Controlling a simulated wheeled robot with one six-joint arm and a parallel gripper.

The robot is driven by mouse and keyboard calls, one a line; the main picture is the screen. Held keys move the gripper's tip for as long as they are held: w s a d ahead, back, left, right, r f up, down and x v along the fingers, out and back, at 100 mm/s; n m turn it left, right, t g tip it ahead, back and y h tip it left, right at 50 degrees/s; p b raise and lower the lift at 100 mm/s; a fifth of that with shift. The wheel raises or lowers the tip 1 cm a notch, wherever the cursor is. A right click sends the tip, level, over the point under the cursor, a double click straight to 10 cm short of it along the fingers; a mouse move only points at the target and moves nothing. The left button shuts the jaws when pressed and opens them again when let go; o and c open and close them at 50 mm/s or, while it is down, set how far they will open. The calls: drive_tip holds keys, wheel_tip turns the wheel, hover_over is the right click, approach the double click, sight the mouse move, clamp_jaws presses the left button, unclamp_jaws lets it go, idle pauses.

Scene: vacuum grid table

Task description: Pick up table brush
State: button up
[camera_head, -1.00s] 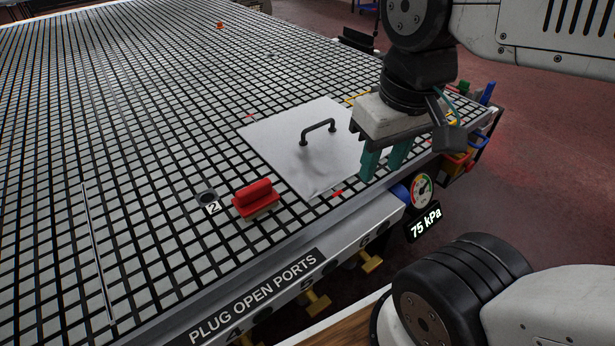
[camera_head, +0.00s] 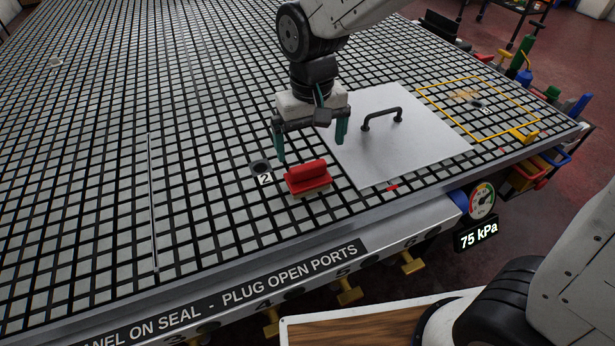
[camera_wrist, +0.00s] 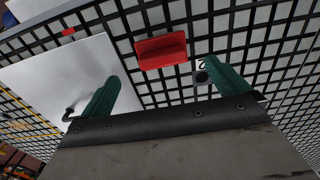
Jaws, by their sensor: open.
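The table brush (camera_head: 307,177) has a red handle on a pale base. It rests on the grid table (camera_head: 90,170) near the front edge, left of the metal panel. It also shows in the wrist view (camera_wrist: 161,51), at the top centre beyond the fingertips. My gripper (camera_head: 311,150) is open and empty, with its green fingers pointing down. It hangs above and a little behind the brush in the head view. In the wrist view my fingers (camera_wrist: 165,84) spread to either side, with the brush ahead between them, not touching.
A flat metal panel (camera_head: 435,150) with a black handle (camera_head: 382,117) lies right of the brush. A dark port (camera_head: 260,167) marked 2 is just left. A yellow outlined square (camera_head: 505,127) is at the right. A gauge reading 75 kPa (camera_head: 482,201) hangs on the front edge.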

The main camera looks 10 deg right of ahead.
sight(308, 165)
drive_tip(key=f, duration=0.5)
drive_tip(key=w+f, duration=0.1)
drive_tip(key=f, duration=0.2)
drive_tip(key=shift+w+a+f, duration=0.1)
drive_tip(key=shift+a+f, duration=0.15)
drive_tip(key=c, duration=1.1)
